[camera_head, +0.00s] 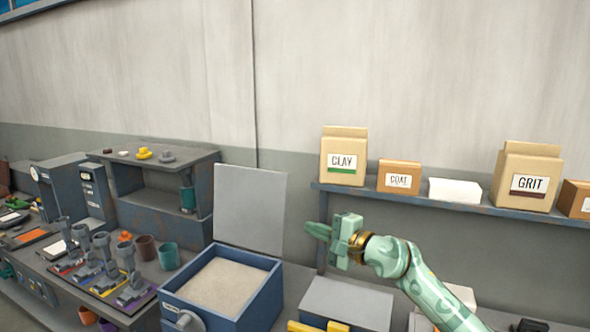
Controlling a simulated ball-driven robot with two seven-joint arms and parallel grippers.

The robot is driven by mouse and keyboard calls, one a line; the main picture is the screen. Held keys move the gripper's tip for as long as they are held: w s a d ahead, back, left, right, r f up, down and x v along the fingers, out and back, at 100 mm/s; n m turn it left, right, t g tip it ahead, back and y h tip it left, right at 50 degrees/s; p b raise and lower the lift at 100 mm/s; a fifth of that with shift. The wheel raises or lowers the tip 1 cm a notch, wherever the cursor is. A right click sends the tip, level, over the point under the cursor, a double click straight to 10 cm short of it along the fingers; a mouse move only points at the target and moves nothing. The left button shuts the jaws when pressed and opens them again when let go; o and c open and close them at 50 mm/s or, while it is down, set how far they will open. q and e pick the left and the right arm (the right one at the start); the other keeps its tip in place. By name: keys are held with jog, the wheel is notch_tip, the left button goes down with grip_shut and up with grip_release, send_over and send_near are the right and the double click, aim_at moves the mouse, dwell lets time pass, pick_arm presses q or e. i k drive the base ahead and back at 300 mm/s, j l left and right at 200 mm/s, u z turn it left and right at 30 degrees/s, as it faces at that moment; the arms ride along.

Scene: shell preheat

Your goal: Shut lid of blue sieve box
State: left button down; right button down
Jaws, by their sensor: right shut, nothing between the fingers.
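The blue sieve box (258,308) stands on the bench at the lower middle, full of pale sand (222,285). Its flat grey lid (250,210) is open and stands up, leaning slightly back, at the rear edge of the box. A round grey knob (188,321) is on the box's front. My right gripper (310,230), pale green, is shut and empty. It appears just right of the lid in the picture, higher than the box rim; I cannot tell whether it is level in depth with the lid. My left gripper is not in view.
A grey box (345,303) stands right of the sieve box, behind yellow blocks (318,327). A wall shelf (430,197) holds CLAY (343,156) and GRIT (527,176) bags. Left are several grey tools (100,245), cups (168,256) and an open cabinet (165,195).

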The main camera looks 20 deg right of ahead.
aim_at(250, 205)
jog(key=i+l, duration=0.35)
jog(key=i, duration=0.15)
jog(key=i+l, duration=0.4)
jog(key=i, duration=0.1)
